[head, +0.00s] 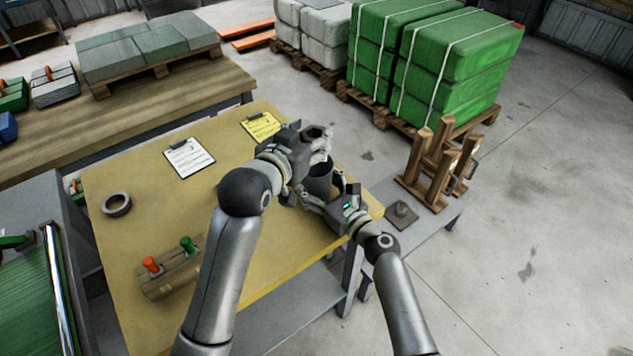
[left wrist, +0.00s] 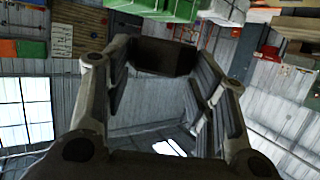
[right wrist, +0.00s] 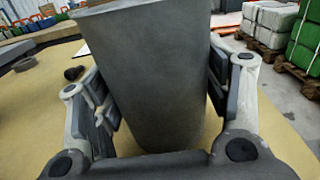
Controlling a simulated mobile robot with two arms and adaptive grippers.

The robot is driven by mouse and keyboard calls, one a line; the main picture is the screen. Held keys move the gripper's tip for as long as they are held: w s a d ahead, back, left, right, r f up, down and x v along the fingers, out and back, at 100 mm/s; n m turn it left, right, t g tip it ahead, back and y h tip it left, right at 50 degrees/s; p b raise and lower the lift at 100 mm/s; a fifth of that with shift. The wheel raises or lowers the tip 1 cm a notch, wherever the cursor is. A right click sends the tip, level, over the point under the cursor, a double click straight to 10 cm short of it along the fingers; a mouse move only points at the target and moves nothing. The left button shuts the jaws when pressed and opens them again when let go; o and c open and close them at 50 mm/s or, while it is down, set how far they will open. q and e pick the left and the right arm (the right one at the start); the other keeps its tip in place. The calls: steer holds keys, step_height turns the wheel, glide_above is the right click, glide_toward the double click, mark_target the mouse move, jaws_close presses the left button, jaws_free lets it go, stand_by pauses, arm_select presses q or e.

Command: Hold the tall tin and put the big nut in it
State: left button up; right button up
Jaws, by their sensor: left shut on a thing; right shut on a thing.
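The tall tin (head: 320,182) is dark grey and stands upright near the right side of the yellow table. It fills the middle of the right wrist view (right wrist: 155,75). My right gripper (head: 333,197) is shut on it, one finger on each side. My left gripper (head: 318,145) is above the tin and shut on the big nut (head: 317,132), a dark piece. The nut also shows between the fingertips in the left wrist view (left wrist: 165,57). The tin's mouth is partly hidden by my left gripper. I cannot tell whether the tin's base touches the table.
The yellow table (head: 130,245) holds a tape roll (head: 117,204), two clipboards (head: 189,157) and a wooden block with red and green pegs (head: 170,275). A low grey bench with a wooden rack (head: 440,160) stands to the right. The table's front middle is clear.

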arm_select(q)
step_height(320, 180, down, 6)
stand_by(2.8)
steer(key=o, duration=1.2)
steer(key=shift+c, duration=0.2)
steer(key=shift+f, duration=0.1)
steer(key=o, duration=0.6)
steer(key=shift+c, duration=0.2)
steer(key=shift+f, duration=0.1)
steer(key=v, duration=1.2)
